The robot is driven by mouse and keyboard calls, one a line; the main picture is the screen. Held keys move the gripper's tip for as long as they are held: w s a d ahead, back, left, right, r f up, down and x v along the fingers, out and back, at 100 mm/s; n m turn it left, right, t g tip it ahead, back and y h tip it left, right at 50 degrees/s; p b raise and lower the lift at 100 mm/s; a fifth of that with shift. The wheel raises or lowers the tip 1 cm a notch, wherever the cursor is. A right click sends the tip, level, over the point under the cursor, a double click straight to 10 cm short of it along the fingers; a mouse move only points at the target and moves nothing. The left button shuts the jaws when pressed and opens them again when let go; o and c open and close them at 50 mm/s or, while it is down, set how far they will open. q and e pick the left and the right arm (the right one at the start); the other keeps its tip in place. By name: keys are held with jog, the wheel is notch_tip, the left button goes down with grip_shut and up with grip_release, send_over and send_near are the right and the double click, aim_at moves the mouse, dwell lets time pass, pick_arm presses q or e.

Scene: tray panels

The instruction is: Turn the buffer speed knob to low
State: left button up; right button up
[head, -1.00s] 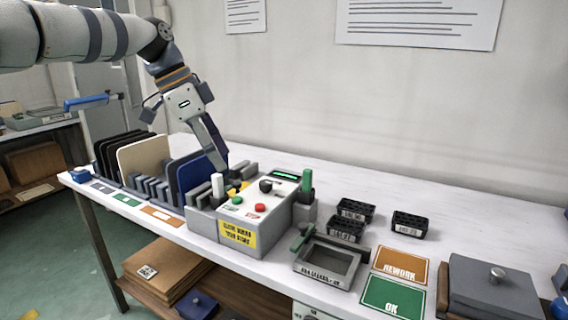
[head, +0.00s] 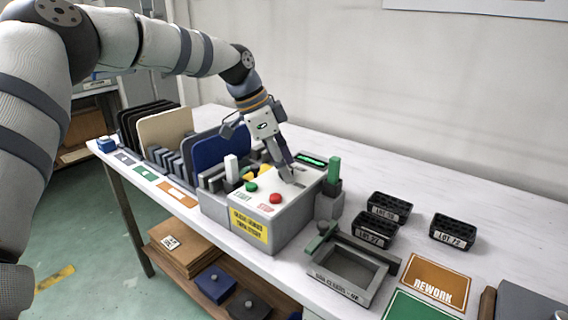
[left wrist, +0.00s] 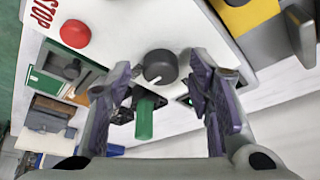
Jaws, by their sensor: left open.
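The control box (head: 285,212) stands on the bench, with a green button (head: 251,187), a red button (head: 275,198) and a lit green display (head: 311,160). My left gripper (head: 288,176) is over its top face and hides the knob in the head view. In the left wrist view the dark round knob (left wrist: 160,66) shows between the fingertips of my open left gripper (left wrist: 161,76), with a visible gap on each side. A small white mark is on the knob's lower edge there. The speed labels cannot be read. My right gripper is not in view.
A green upright handle (head: 334,170) stands close right of the box. A grey frame fixture (head: 345,268) and black lot trays (head: 452,231) lie further right. Panels, one blue (head: 218,152), stand in a rack to the left. The bench's back right is clear.

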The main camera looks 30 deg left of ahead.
pick_arm(q)
grip_shut()
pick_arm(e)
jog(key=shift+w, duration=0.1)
